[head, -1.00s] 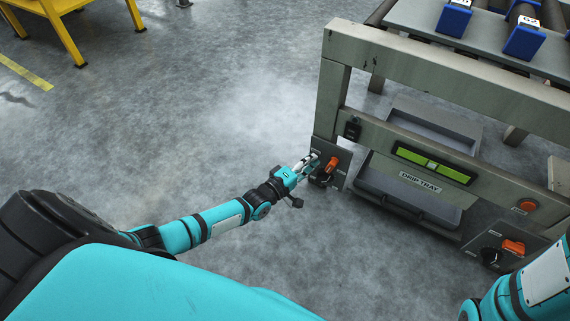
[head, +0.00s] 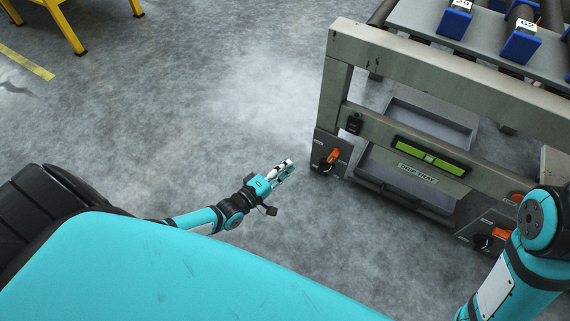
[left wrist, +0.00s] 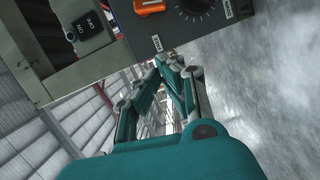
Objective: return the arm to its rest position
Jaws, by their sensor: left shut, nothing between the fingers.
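My left gripper (head: 281,170) is shut and empty in the head view, held over the open floor to the left of the machine frame. A clear gap separates it from the left control panel (head: 330,154) with its orange handle (head: 333,156). In the left wrist view the fingers (left wrist: 176,64) point towards that panel (left wrist: 175,24). My right arm (head: 512,267) shows at the lower right of the head view; its gripper is not visible there.
The machine frame (head: 440,80) carries rollers and blue blocks (head: 520,44) at the upper right. A yellow stand (head: 66,22) is far left. The floor (head: 180,110) between is clear.

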